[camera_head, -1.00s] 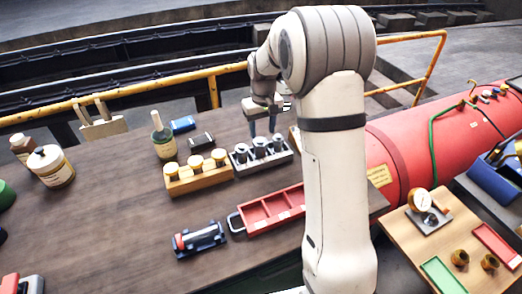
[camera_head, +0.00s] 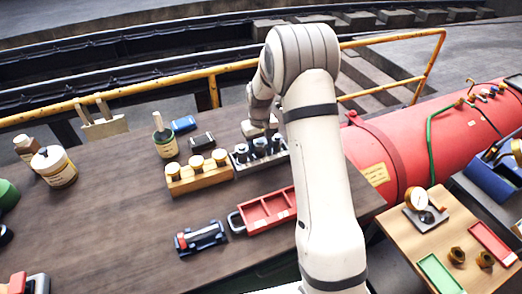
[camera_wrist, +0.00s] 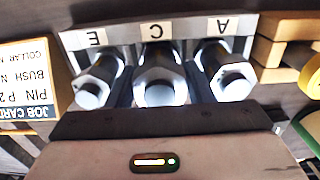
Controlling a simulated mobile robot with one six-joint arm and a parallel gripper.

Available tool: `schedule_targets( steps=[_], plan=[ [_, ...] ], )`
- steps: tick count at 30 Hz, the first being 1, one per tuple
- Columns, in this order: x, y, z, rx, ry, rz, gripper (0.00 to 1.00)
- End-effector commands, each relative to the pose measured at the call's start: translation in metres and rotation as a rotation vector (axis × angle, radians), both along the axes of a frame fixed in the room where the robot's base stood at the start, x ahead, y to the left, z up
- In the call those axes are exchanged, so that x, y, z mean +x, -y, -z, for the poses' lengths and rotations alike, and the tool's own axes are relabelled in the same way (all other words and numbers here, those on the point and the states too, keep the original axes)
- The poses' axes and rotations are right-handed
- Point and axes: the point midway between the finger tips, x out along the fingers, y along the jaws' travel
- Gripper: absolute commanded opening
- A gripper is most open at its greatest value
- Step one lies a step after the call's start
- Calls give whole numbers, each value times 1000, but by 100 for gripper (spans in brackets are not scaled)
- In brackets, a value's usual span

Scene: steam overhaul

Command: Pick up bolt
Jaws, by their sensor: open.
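Three grey hex-headed bolts stand in a light metal rack (camera_wrist: 240,25) marked E, C and A. The wrist view shows the E bolt (camera_wrist: 92,90), the middle C bolt (camera_wrist: 159,88) and the A bolt (camera_wrist: 232,84), heads toward the camera. My gripper (camera_wrist: 158,78) is open, with one dark finger on each side of the C bolt. I cannot tell whether either finger touches it. In the head view the rack (camera_head: 250,168) stands on the brown table, and my gripper is just above it, its fingertips largely hidden.
A wooden block (camera_head: 199,181) with several yellow-topped pieces stands left of the rack. A red tray (camera_head: 264,211) lies in front. A job card (camera_wrist: 25,75) is beside the rack. Bare table (camera_head: 110,210) lies farther left.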

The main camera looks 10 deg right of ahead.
Motion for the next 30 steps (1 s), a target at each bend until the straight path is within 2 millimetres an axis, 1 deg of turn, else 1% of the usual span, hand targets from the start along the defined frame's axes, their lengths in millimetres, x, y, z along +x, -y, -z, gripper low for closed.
schedule_targets(
  steps=[2,17,25,28,30],
  plan=[
    [0,0,0,0,0,0,46],
    [0,1,-1,0,1,1,5],
    [1,1,-5,0,5,2,5],
    [2,1,-13,0,8,2,5],
    [2,1,-23,0,9,2,5]
  ],
)
